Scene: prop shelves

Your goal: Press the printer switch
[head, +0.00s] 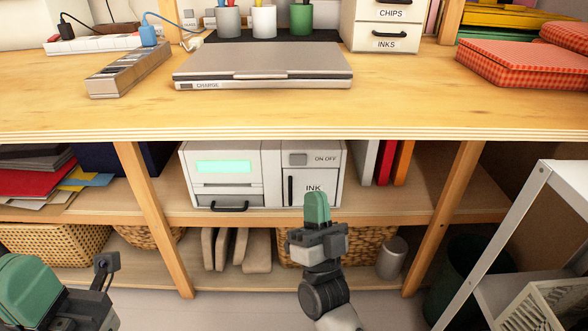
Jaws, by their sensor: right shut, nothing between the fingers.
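The white printer (225,190) stands on the middle shelf, with a lit green display (225,167) at its left. Its grey switch (298,159) is at the upper right of its front, beside the words ON OFF. Below the switch is a door marked INK. My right gripper (316,200) is shut and empty, pointing up and forward in front of the lower INK door. Its green tips appear below the switch and cover part of the door's bottom. I cannot tell whether they touch the printer. My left gripper (32,285) is at the bottom left, away from the printer; its finger gap is hidden.
The wooden tabletop (400,105) overhangs the printer. Wooden posts (153,215) stand left and right of it. Red and orange binders (388,163) stand to its right. A white metal rack (500,235) stands at the right.

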